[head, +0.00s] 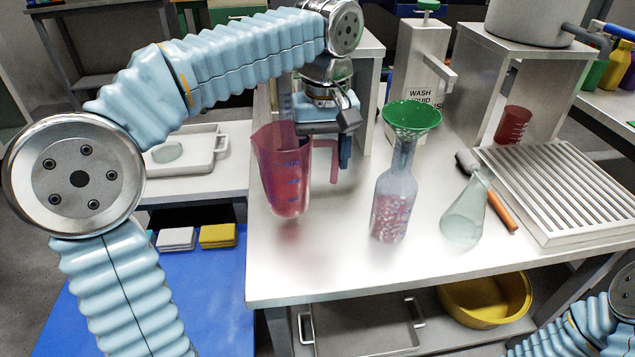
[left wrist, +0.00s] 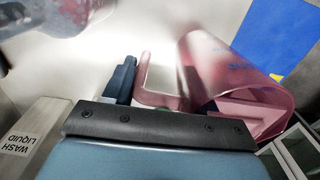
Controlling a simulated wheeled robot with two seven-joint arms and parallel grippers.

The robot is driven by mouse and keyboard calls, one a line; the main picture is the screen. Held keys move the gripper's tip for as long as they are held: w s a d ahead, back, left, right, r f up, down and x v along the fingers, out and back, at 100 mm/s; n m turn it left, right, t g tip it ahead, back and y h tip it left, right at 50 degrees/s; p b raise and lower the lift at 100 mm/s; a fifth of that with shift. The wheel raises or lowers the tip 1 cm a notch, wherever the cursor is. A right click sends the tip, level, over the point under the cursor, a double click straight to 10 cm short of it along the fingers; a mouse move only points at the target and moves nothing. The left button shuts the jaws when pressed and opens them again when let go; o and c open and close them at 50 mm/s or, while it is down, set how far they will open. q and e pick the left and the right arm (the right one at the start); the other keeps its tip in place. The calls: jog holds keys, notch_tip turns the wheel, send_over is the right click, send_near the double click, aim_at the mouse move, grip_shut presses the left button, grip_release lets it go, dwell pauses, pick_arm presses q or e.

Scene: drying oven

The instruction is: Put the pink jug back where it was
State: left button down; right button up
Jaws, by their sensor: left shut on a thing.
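The pink jug (head: 283,172), see-through with blue markings, is near the left edge of the steel table (head: 345,270). It leans slightly, with its handle to the right. A reddish patch shows on the table below its base; I cannot tell whether the base touches. My left gripper (head: 340,150) is shut on the jug's handle. In the left wrist view the pink jug (left wrist: 228,72) is tipped across the right side, with its handle at the gripper (left wrist: 155,92); one finger is largely hidden. Only part of my right arm shows at bottom right; its gripper is out of view.
A clear bottle (head: 393,205) with a green funnel (head: 411,115) stands right of the jug. A conical flask (head: 466,212) and a slatted rack (head: 560,185) are further right. A wash liquid container (head: 420,75) stands behind. Bare table lies between jug and bottle.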

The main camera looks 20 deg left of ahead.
pick_arm(q)
jog(key=shift+f+b, duration=0.3)
jog(key=shift+f, duration=1.95)
jog(key=shift+f, duration=0.2)
jog(key=shift+c, duration=1.7)
grip_release()
jog(key=shift+r, duration=0.1)
notch_tip(320, 180, up, 12)
jog(key=shift+r+p, duration=0.15)
jog(key=shift+p, duration=0.75)
